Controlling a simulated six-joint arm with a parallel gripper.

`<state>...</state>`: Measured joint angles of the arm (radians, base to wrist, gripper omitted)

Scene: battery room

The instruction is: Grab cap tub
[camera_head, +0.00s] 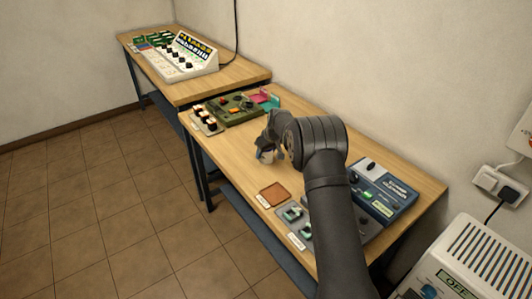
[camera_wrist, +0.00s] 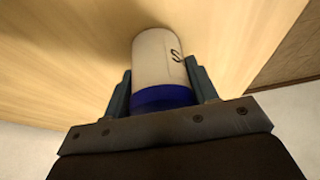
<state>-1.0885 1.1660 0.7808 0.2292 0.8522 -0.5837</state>
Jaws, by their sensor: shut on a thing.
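The cap tub (camera_wrist: 158,62) is a cream-white cylinder with a dark blue band at one end and a dark mark on its side. In the wrist view it sits between the two fingers of my gripper (camera_wrist: 160,92), which is shut on it. In the head view the tub (camera_head: 266,156) shows as a small pale shape below my gripper (camera_head: 268,148), over the near table's left-middle part. My arm hides part of it, and I cannot tell whether it touches the table.
A brown square mat (camera_head: 274,195) lies nearer on the same table (camera_head: 235,160). A blue-grey device (camera_head: 385,192) stands right of my arm, and a green device (camera_head: 231,108) at the table's far end. A white sloped panel (camera_head: 185,57) stands on the farther table.

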